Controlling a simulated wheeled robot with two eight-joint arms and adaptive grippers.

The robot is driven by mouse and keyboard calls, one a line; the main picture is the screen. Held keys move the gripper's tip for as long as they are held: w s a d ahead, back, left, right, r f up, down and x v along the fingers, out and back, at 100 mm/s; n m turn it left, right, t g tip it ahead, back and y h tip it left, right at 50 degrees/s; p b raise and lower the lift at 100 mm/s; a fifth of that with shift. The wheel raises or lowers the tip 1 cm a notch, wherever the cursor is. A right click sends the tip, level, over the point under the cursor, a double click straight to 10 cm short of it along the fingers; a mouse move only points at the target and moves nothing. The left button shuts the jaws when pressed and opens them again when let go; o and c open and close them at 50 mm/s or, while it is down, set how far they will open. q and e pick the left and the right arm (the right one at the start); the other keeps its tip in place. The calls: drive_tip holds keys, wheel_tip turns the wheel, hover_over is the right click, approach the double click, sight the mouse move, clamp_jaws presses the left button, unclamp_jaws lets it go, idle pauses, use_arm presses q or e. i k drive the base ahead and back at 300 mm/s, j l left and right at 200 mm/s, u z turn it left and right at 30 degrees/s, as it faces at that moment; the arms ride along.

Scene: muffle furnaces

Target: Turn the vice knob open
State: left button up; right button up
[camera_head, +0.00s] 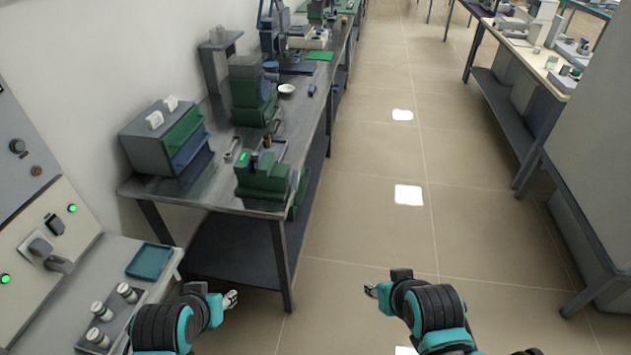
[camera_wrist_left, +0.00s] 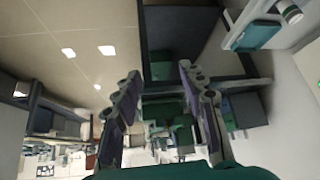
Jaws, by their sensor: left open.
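A green vice (camera_head: 262,178) stands at the near right corner of the metal workbench (camera_head: 205,200). Its knob is too small to make out surely; a dark round part (camera_head: 295,178) shows at its right end. My left gripper (camera_head: 231,299) is below and in front of the bench, apart from the vice. In the left wrist view my left gripper (camera_wrist_left: 157,80) has its fingers spread with nothing held, and green bench equipment (camera_wrist_left: 165,106) shows beyond them. My right gripper (camera_head: 370,290) is over the floor to the right, far from the vice; its jaws are too small to read.
A grey cabinet with green and blue drawers (camera_head: 165,137) stands left of the vice. A green machine (camera_head: 252,92) is behind it. A grey side table (camera_head: 165,290) with a teal tray (camera_head: 150,260) is at near left. The tiled aisle (camera_head: 375,220) is clear.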

sight(293, 180)
drive_tip(key=i+l, duration=0.1)
drive_tip(key=l, duration=0.4)
drive_tip(key=i+l+u, duration=0.1)
drive_tip(key=l, duration=0.85)
drive_tip(key=i+u, duration=0.05)
drive_tip(key=i, duration=0.05)
